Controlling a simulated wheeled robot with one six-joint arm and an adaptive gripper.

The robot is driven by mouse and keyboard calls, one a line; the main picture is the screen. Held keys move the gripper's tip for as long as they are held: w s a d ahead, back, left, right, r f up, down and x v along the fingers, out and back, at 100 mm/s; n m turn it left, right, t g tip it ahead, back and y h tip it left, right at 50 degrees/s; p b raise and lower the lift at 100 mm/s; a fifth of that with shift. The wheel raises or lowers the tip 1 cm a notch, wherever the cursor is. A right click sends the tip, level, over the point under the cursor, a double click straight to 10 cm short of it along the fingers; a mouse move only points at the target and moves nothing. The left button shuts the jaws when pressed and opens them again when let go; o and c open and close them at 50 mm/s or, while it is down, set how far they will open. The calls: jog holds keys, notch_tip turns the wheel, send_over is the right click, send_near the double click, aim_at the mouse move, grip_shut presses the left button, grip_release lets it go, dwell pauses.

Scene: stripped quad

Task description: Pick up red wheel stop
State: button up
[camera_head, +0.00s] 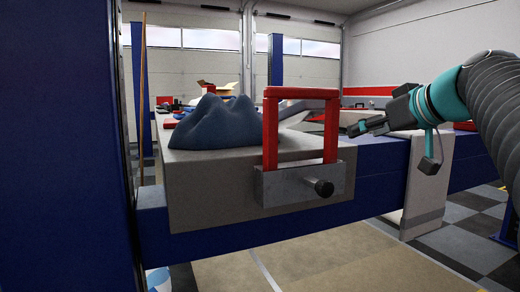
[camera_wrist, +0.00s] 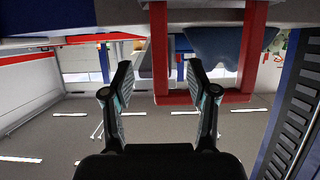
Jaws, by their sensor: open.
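The red wheel stop (camera_head: 300,92) is a red upright frame of two posts joined by a top bar. It stands in a grey metal bracket (camera_head: 300,184) at the near end of the blue beam. My gripper (camera_head: 364,127) is to the right of the frame in the head view, apart from it in the picture. In the wrist view the picture is upside down. There my gripper (camera_wrist: 160,64) has its two fingers spread and nothing between them is held. The frame's bar (camera_wrist: 178,99) shows beyond the fingers, and the right finger covers part of it.
A crumpled blue cloth (camera_head: 212,122) lies on the grey platform (camera_head: 215,190) just left of the frame. A blue post (camera_head: 60,150) fills the left side. A black knob (camera_head: 322,188) sticks out of the bracket.

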aim_at(334, 144)
jog(key=x, duration=0.8)
jog(key=shift+w+a, duration=0.1)
jog(key=shift+f+x, duration=0.2)
jog(key=shift+x, duration=2.4)
grip_shut()
jog(key=shift+r, duration=0.1)
